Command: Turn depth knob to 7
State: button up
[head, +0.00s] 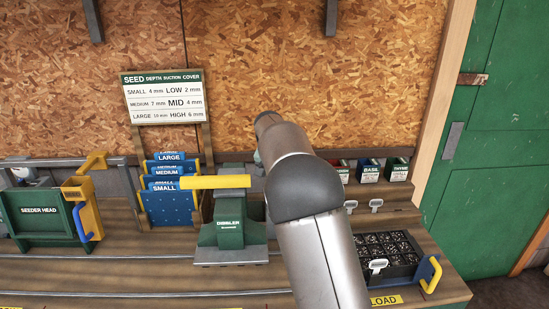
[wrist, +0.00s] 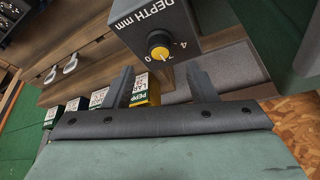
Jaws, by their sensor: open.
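The depth knob (wrist: 159,51) is a small yellow-capped dial on a dark box face (wrist: 180,22) lettered "DEPTH mm" in the wrist view. Figures including 4 and 0 show around the knob, with a light pointer mark near its lower right edge. I cannot tell its exact setting. My gripper (wrist: 160,84) is open, its two dark fingers spread below the knob in the picture, and nothing is between them at the knob. In the head view my arm hides the knob and gripper. The green dibbler (head: 230,226) with a yellow handle (head: 215,182) stands left of my arm.
A sign (head: 165,97) lists seed depths: small 4 mm, medium 7 mm, large 10 mm. The seeder head (head: 40,212) and blue plates (head: 168,207) stand left. Seed boxes (head: 369,172) and a filled cell tray (head: 385,262) are right of my arm.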

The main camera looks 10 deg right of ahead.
jog(key=v, duration=1.1)
jog(key=shift+r+b, duration=0.25)
jog(key=shift+b, duration=0.1)
jog(key=shift+s, duration=0.1)
